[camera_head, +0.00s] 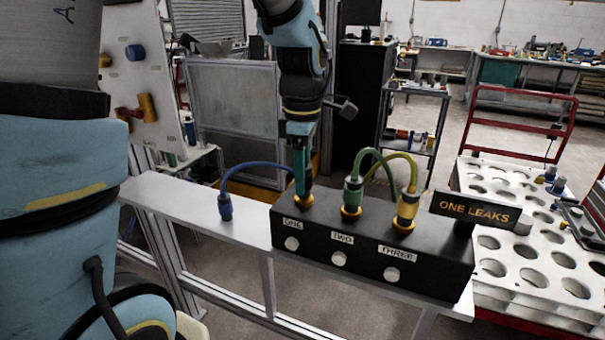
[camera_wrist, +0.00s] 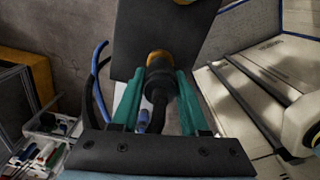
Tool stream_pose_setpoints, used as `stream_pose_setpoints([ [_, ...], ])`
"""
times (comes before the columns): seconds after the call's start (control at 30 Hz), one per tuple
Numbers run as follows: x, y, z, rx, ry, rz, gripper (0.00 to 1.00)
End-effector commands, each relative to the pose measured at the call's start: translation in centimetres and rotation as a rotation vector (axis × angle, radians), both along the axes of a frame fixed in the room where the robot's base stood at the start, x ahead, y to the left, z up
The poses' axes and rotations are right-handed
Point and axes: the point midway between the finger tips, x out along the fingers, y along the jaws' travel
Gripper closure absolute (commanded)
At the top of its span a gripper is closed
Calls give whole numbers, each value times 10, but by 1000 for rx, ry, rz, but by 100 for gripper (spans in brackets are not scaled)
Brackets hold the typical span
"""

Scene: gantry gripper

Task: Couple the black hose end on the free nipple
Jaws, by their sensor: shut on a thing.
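My gripper (camera_head: 302,185) points down over the left port, ONE, of the black box (camera_head: 370,255). Its teal fingers (camera_wrist: 160,88) are shut on the black hose end (camera_wrist: 160,78), which the head view barely shows behind them. In the wrist view the hose end meets an orange-yellow collar (camera_wrist: 159,58). In the head view the same port has an orange collar (camera_head: 303,201) right under the fingertips. I cannot tell whether the hose end is fully seated. A green hose end (camera_head: 352,194) stands on TWO and a yellow one (camera_head: 406,208) on THREE.
A blue connector (camera_head: 225,207) stands on the pale beam (camera_head: 180,205) left of the box, its blue hose arching toward my gripper. A sign reading ONE LEAKS (camera_head: 475,209) rises at the box's right end. A white holed table (camera_head: 500,243) is at the right.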

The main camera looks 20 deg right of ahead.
Motion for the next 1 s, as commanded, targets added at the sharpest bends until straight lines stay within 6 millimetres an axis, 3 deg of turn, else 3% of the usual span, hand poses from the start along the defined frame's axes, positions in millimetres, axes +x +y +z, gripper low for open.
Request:
stream_pose_setpoints([
  [0.2,0,0,-6,0,0,0,100],
  [0.23,0,0,-5,0,0,0,54],
  [0.5,0,0,-5,0,0,0,23],
  [0.83,0,0,-2,-1,-1,0,21],
  [1.0,1,-1,19,-3,-4,0,21],
])
